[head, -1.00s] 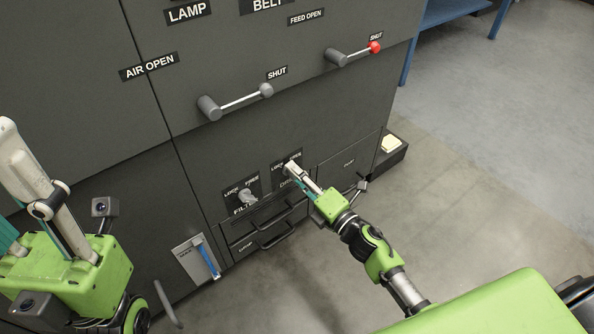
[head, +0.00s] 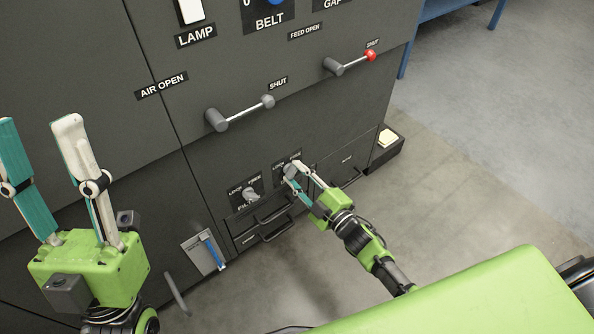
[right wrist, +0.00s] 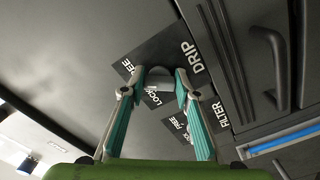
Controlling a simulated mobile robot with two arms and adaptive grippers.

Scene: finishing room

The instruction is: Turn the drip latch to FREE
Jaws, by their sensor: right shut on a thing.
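The drip latch (right wrist: 157,80) is a grey knob on a dark plate lettered LOCK, FREE and DRIP (right wrist: 190,58). In the right wrist view it sits between my right fingertips. In the head view the plate (head: 279,167) is low on the dark machine front, and my fingers cover most of the knob. My right gripper (head: 293,169) is shut on the latch. I cannot tell exactly which word the knob points to. My left gripper (head: 36,122) is open and empty at the left, well away from the latch.
The similar filter latch (head: 250,195) is just left of the drip latch. Drawer handles (head: 272,218) lie below. Two lever handles (head: 240,112) (head: 350,62) stick out above. A blue-handled tool (head: 212,252) hangs at lower left.

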